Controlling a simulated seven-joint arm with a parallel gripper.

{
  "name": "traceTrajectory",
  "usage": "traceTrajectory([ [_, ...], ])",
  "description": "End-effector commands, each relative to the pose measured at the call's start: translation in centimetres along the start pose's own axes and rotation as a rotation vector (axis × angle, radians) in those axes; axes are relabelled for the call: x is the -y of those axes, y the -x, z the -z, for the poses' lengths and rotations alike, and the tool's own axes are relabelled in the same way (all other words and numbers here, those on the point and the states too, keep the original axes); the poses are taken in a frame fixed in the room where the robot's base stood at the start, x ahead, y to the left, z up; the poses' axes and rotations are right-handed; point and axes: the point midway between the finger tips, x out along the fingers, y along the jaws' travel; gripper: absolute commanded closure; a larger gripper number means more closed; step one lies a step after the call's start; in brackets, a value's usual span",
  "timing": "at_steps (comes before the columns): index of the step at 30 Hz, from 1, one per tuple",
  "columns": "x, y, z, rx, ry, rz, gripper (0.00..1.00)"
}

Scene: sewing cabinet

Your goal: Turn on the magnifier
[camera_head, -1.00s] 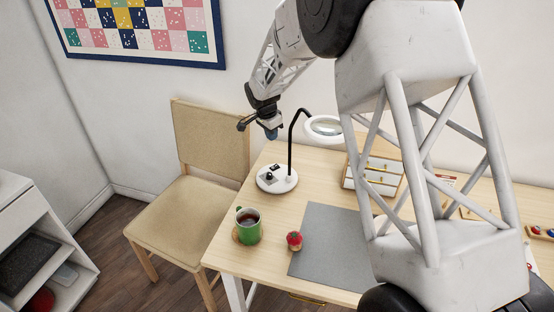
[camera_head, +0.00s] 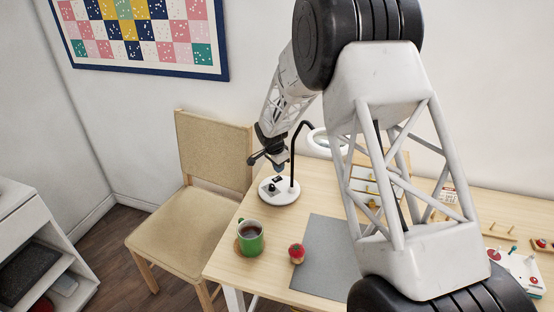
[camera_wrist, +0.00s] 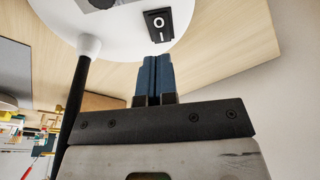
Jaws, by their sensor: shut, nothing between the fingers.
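The magnifier's round white base (camera_head: 268,197) stands on the table, with a black gooseneck (camera_head: 293,150) rising to a ring-shaped lens head (camera_head: 318,143) partly hidden by my arm. In the wrist view the white base (camera_wrist: 125,40) carries a black rocker switch (camera_wrist: 158,25) marked O and I. My gripper (camera_wrist: 154,62) is shut and empty, its blue fingertips close to the switch's I end in that picture. I cannot tell whether they touch it. In the head view my gripper (camera_head: 281,166) is just above the base.
A green mug (camera_head: 250,238) and a red pincushion-like item (camera_head: 297,253) stand in front of the base, the latter by a grey mat (camera_head: 325,262). A chair (camera_head: 190,215) is at the left. Small drawers (camera_head: 362,185) are behind my arm.

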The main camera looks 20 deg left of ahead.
Motion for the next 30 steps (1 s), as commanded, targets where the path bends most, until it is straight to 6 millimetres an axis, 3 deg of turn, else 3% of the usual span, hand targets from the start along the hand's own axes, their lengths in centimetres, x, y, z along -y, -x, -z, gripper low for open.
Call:
traceTrajectory([
  [9,0.0,-2.8,0.1,-0.001,0.0,0.0,1.0],
  [25,0.0,-3.3,0.1,-0.001,0.0,0.001,1.0],
  [30,-0.1,-4.4,0.3,0.0,0.0,-0.001,1.0],
])
